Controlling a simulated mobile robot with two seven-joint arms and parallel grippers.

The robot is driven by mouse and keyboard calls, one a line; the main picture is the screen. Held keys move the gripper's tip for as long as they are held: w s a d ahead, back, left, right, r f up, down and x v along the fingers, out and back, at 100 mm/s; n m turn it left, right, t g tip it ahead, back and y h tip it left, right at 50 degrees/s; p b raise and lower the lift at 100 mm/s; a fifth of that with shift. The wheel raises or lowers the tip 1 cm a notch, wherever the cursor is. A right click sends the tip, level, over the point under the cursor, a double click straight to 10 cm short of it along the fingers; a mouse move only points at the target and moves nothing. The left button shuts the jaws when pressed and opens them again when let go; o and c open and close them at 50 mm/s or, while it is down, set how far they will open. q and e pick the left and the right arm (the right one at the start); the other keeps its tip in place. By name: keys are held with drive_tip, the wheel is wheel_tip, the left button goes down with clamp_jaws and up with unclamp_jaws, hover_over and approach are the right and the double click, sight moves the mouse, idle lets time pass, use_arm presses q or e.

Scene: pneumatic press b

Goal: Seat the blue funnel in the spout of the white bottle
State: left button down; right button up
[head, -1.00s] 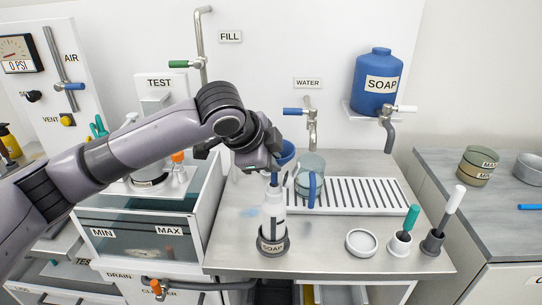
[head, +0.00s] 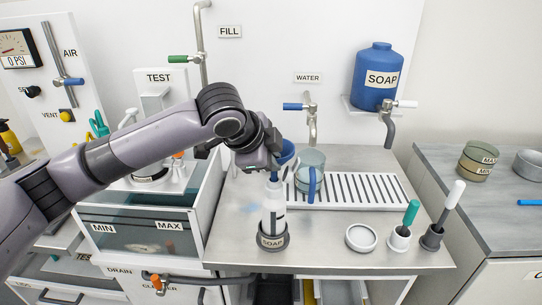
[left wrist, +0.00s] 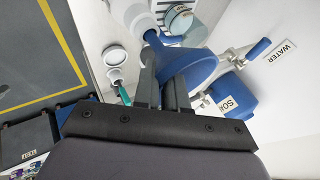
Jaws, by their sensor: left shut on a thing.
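The blue funnel (head: 287,152) is held in my left gripper (head: 277,163), and much of it is hidden by the gripper in the head view. The left wrist view shows its wide cone (left wrist: 190,66) between the shut fingers (left wrist: 163,84). I cannot tell how deep the stem sits. My right gripper is not in view.
A clear mug with a blue handle (head: 312,180) stands close right of the bottle, by the drain rack (head: 360,190). A white dish (head: 361,238) and two brushes in cups (head: 400,238) are at the right front. The water tap (head: 311,118) is behind.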

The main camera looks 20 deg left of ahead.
use_arm(q)
drive_tip(key=shift+f, duration=1.65)
drive_tip(key=c, duration=1.1)
unclamp_jaws()
drive_tip(key=shift+r, duration=0.1)
drive_tip(key=v, duration=0.7)
drive_tip(key=shift+b, duration=0.4)
